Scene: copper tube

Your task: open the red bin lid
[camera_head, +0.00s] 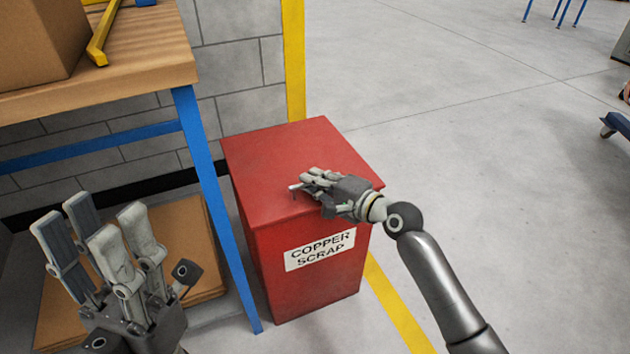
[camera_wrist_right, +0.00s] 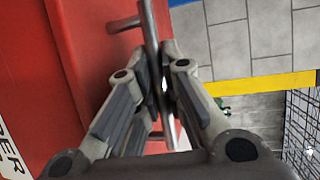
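The red bin (camera_head: 305,265), labelled "COPPER SCRAP", stands on the floor with its flat red lid (camera_head: 275,150) down. My right gripper (camera_head: 305,182) is at the lid's front edge. In the right wrist view, a thin metal bar handle (camera_wrist_right: 150,32) runs between the fingers of this gripper (camera_wrist_right: 156,75), which are closed in on it from both sides. In the head view the handle is mostly hidden by the fingers. My left gripper (camera_head: 100,235) is open and empty at the lower left, with its fingers pointing up, apart from the bin.
A wooden-topped table (camera_head: 130,50) with blue legs stands left of the bin, bearing a cardboard box (camera_head: 35,40). Flat cardboard (camera_head: 190,235) lies below it. A grey block wall and yellow post (camera_head: 294,60) are behind.

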